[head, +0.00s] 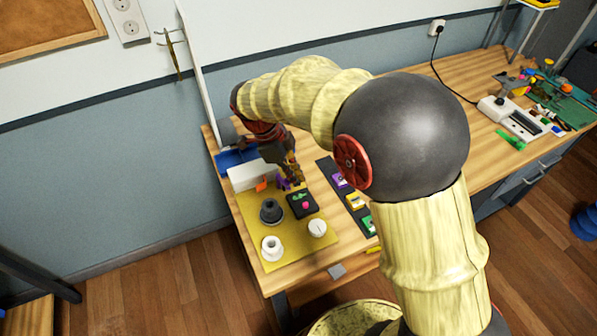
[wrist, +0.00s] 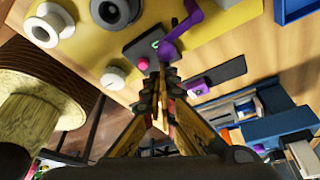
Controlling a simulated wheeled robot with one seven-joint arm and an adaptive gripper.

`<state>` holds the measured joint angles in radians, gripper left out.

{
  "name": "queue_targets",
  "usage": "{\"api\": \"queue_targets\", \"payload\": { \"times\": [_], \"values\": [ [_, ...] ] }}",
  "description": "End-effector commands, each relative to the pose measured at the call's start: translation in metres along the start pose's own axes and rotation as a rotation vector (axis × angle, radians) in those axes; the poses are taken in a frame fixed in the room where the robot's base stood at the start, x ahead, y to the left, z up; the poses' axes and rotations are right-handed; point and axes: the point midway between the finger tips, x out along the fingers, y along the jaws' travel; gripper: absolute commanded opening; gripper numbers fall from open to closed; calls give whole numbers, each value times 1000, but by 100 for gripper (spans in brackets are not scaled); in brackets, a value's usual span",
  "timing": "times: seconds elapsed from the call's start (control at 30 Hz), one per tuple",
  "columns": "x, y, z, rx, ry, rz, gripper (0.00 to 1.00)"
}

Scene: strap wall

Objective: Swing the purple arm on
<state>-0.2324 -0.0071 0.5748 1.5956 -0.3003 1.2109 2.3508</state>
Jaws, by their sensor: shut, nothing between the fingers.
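The purple arm (wrist: 184,32) is a bent lever that shows in the wrist view at top centre, its lower end close above my fingertips. In the head view the purple arm (head: 283,184) is partly hidden by my gripper. A dark box (head: 301,206) with a green piece and a pink knob (head: 306,205) sits beside it on the yellow board (head: 285,248). My gripper (head: 296,182) points down over the board by the arm. In the wrist view my gripper (wrist: 163,85) is shut and empty; I cannot tell whether it touches the purple arm.
A black knob (head: 270,211), a white ring-shaped fitting (head: 271,247) and a white dial (head: 317,228) stand on the board. A white block and an orange piece (head: 261,185) are behind. A dark strip with coloured modules (head: 355,201) lies to the right; a blue tray (head: 228,161) is at the back.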

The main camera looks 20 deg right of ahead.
Motion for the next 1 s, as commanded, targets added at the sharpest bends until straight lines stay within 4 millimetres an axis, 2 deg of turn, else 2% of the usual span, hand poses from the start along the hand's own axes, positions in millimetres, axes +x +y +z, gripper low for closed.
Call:
{"api": "queue_targets", "payload": {
  "times": [1.0],
  "values": [
    [-4,-10,12,-8,0,-3,0]
  ]
}}
